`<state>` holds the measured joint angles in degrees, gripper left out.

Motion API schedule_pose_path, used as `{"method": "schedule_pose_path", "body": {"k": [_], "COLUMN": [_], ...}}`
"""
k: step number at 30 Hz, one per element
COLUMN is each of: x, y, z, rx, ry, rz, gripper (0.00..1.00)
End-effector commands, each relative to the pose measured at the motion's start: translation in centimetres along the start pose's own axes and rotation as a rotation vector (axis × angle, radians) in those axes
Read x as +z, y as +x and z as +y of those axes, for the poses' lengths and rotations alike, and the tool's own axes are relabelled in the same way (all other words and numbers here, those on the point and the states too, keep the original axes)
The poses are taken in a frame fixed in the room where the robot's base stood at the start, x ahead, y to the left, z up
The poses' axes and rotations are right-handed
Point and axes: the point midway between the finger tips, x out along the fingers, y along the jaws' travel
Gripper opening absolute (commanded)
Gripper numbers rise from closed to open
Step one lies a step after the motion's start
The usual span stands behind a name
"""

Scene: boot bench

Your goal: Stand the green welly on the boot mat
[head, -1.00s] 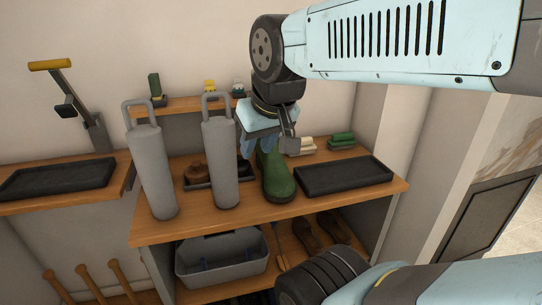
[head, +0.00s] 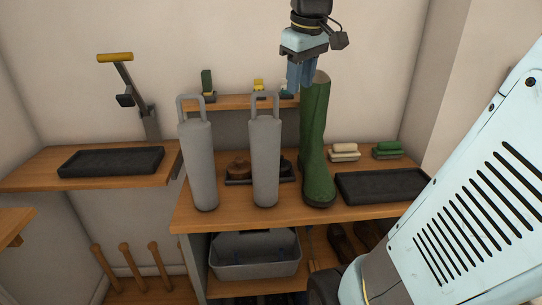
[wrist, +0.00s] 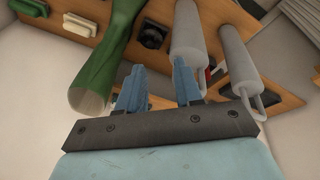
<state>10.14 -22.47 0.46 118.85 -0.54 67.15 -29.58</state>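The green welly (head: 314,150) stands upright on the wooden bench, its toe toward the front. It also shows in the wrist view (wrist: 108,52), with its open top near the fingers. A flat black boot mat (head: 382,186) lies on the bench just right of the welly, and a similar black mat (head: 112,161) lies on the left shelf. My gripper (head: 298,88) is up by the welly's top, on its left side. In the wrist view, the fingers (wrist: 159,85) are apart with nothing between them, and the welly is outside them.
Two tall grey cylinders with handles (head: 200,165) (head: 265,160) stand left of the welly. A brown object (head: 238,168) sits in a dark tray behind them. A grey caddy (head: 255,256) is below.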

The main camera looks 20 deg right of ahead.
Motion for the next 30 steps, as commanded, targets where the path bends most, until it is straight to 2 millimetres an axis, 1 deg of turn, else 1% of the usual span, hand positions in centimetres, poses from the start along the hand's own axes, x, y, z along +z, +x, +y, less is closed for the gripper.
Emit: {"method": "schedule_pose_path", "body": {"k": [1, 3, 5, 9, 12, 16, 18, 22, 26, 30], "x": [-1.3, -2.7, -3.9, -6.3, -7.6, -8.7, -9.1, -9.4, -9.2, -8.6], "y": [-0.2, -0.5, -0.7, -0.8, -0.6, -0.3, -0.1, 0.1, 1.0, 3.2], "z": [1.6, 3.5, 5.2, 9.3, 12.0, 14.9, 15.9, 17.0, 17.2, 16.8], "rx": [-0.007, -0.02, -0.033, -0.073, -0.104, -0.141, -0.156, -0.172, -0.178, -0.18], "ry": [-0.031, -0.086, -0.133, -0.24, -0.309, -0.38, -0.407, -0.437, -0.445, -0.445], "rz": [-0.024, -0.055, -0.079, -0.13, -0.158, -0.182, -0.19, -0.198, -0.2, -0.202], "gripper": [0.35, 0.35, 0.35, 0.35, 0.35, 0.35, 0.35, 0.35, 0.35, 0.35]}}
